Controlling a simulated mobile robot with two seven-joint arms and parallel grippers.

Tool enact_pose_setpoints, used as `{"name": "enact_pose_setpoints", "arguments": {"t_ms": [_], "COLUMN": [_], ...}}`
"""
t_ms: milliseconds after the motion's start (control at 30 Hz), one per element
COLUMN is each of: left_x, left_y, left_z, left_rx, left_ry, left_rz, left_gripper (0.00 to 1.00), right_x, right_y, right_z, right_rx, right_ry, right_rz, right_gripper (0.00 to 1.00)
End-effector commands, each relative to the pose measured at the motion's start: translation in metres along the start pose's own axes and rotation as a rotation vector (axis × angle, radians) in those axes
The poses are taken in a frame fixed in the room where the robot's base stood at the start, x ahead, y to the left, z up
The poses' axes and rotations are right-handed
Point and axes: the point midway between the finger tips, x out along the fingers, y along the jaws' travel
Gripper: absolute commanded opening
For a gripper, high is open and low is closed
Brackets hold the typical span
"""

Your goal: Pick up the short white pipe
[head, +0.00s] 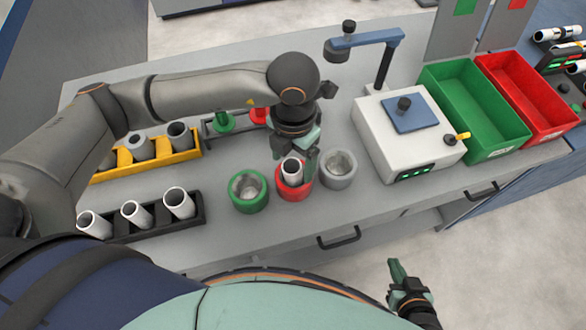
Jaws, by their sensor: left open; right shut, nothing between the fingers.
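A white pipe (292,172) with a dark bore stands upright in the red round holder (294,190) near the table's front edge. My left gripper (299,157) points down right over this pipe, with its teal fingers open near the pipe's top; whether they touch it I cannot tell. Several more white pipes lean in the black rack (152,228) at the front left, one of them at the rack's right end (179,203). My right gripper (398,272) is shut and empty, in front of the table and low in the picture.
A green holder (248,204) and a grey holder (338,180) flank the red one, both without a pipe. A yellow rack (180,157) holds shorter, wider pipes behind the black rack. A white device (375,135) and green (455,95) and red (535,105) bins stand right.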

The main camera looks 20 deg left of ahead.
Motion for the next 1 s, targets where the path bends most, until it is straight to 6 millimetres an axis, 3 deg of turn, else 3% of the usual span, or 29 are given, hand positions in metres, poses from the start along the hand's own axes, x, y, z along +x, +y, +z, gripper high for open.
{"name": "enact_pose_setpoints", "arguments": {"t_ms": [167, 433, 1000], "left_x": [0.02, 0.023, 0.023], "left_y": [0.0, 0.0, 0.0], "left_z": [-0.001, 0.0, 0.0], "left_rx": [0.0, 0.001, 0.0], "left_ry": [0.002, -0.001, -0.001], "left_rz": [0.0, 0.0, 0.0], "left_gripper": [0.84, 0.84, 0.2], "right_x": [-0.002, -0.001, -0.001], "right_y": [0.0, 0.0, 0.0], "right_z": [-0.002, -0.002, -0.002], "right_rx": [-0.001, -0.001, -0.001], "right_ry": [0.0, 0.0, 0.001], "right_rz": [0.0, 0.0, 0.0], "right_gripper": [0.0, 0.0, 0.0]}}
